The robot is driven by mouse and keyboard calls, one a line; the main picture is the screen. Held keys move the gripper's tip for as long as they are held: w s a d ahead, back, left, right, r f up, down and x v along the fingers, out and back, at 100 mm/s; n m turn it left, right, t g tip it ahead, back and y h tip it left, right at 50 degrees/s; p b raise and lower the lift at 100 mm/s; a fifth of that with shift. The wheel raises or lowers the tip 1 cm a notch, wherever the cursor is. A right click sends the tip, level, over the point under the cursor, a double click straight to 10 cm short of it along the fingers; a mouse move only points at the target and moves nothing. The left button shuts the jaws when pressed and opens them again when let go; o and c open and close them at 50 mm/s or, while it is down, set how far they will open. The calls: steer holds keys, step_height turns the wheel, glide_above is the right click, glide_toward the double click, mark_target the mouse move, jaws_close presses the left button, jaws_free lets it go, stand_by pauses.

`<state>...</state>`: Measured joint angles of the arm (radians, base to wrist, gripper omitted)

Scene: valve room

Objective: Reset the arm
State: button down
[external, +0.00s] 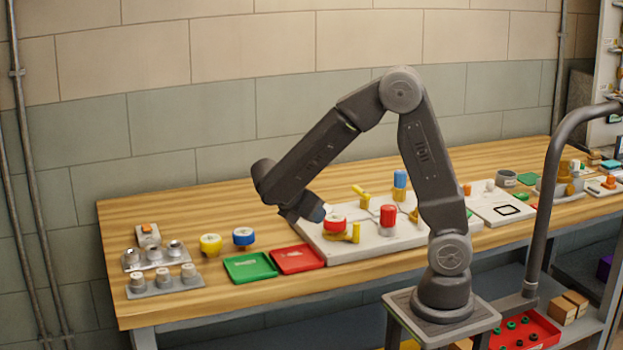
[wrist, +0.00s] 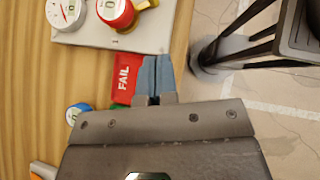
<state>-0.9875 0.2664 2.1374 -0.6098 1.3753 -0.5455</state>
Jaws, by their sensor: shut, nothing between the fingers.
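My arm bends over the workbench with its wrist low at the near left of the white valve board (external: 375,250). My gripper (external: 318,214) points down beside the red knob (external: 335,221) on that board; I cannot tell from the external view whether it touches it. In the wrist view my gripper (wrist: 157,68) has its blue-grey fingers together and empty, above the red FAIL tray (wrist: 125,72). The red knob (wrist: 114,12) and a white gauge (wrist: 66,12) show ahead of the fingers, apart from them in that view.
A red tray (external: 297,259) and a green tray (external: 250,267) lie left of the board. Yellow (external: 210,244) and blue (external: 243,237) knobs stand behind them. Metal fittings on holders (external: 161,280) sit at the bench's left end. A dark pipe rail (external: 545,210) stands at the right.

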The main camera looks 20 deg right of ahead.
steer(key=s+d+r+m+t+y, duration=0.1)
steer(key=s+d+r+m+y, duration=0.1)
steer(key=d+m, duration=0.5)
steer(key=s+d+r+m+t+y, duration=0.1)
steer(key=s+d+r+m+y, duration=0.1)
steer(key=d+r+m+y, duration=0.2)
steer(key=s+d+r+m+y, duration=0.2)
steer(key=s+d+m+y, duration=0.1)
steer(key=d+m, duration=0.7)
steer(key=shift+d+r+t, duration=0.2)
steer(key=shift+r+t, duration=0.2)
